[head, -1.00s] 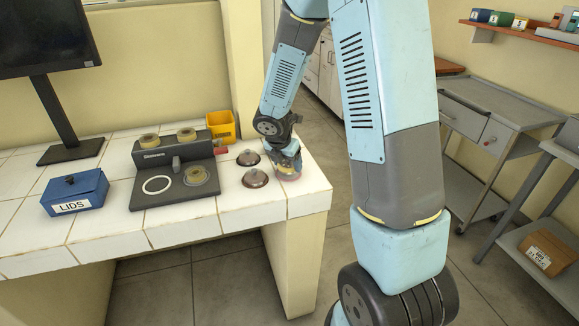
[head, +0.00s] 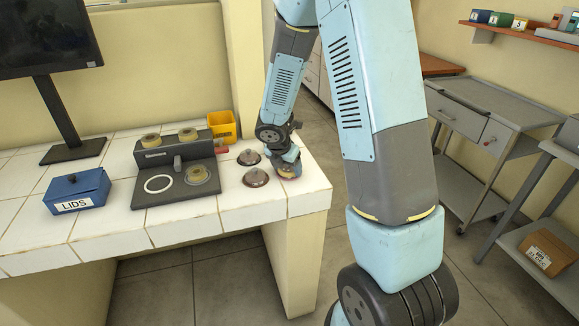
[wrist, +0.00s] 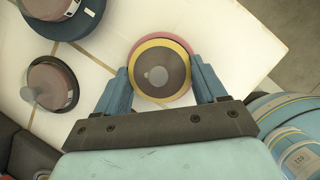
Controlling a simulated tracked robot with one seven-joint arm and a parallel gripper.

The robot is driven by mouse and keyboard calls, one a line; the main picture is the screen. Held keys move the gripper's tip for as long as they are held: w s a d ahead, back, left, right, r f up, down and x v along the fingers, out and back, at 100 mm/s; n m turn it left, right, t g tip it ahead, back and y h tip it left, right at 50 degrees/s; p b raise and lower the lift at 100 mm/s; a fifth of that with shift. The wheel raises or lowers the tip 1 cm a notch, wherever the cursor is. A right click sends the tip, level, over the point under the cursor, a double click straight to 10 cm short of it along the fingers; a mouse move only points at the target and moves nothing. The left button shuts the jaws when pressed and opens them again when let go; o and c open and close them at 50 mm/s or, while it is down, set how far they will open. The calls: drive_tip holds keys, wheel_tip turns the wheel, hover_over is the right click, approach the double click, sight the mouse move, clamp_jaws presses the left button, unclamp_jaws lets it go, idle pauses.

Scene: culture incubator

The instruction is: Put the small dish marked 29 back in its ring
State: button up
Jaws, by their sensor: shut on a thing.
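My gripper (head: 288,158) is low over the right end of the tiled bench. In the wrist view its two blue fingers (wrist: 161,88) are closed on the sides of a small round dish (wrist: 148,92) with a yellow rim, a dark brown top and a grey knob. A pink disc edge shows just behind the dish. The dish's number cannot be read. A dark grey stand (head: 170,195) on the bench has a bare white ring (head: 158,184) at front left. A round yellowish piece (head: 197,174) sits at its front right, with two more on its raised back.
Two dark domed lids, one behind (head: 249,157) and one in front (head: 255,177), lie between stand and gripper. A blue LIDS box (head: 78,191) is at left, a yellow bin (head: 221,126) behind the stand. A monitor (head: 45,40) stands at back left.

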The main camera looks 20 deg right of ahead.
drive_tip(key=o, duration=1.2)
drive_tip(key=shift+s+f, duration=0.35)
drive_tip(key=shift+f, duration=0.25)
drive_tip(key=shift+c, duration=0.2)
drive_tip(key=shift+w+d+r, duration=0.1)
drive_tip(key=shift+w+r, duration=0.1)
drive_tip(key=shift+r, duration=0.35)
drive_tip(key=w+v, duration=0.1)
drive_tip(key=v, duration=1.1)
drive_tip(key=s+d+r+m+t+y, duration=0.1)
drive_tip(key=s+d+r+m, duration=0.1)
drive_tip(key=s+r+m, duration=0.7)
drive_tip(key=s+d+r+m+t+y, duration=0.1)
drive_tip(key=s+d+r+m+y, duration=0.1)
drive_tip(key=s+r+m, duration=0.7)
drive_tip(key=s+m, duration=0.6)
drive_tip(key=m, duration=0.3)
drive_tip(key=shift+s+d+r, duration=0.15)
drive_tip(key=shift+s+d, duration=0.2)
drive_tip(key=shift+s, duration=0.05)
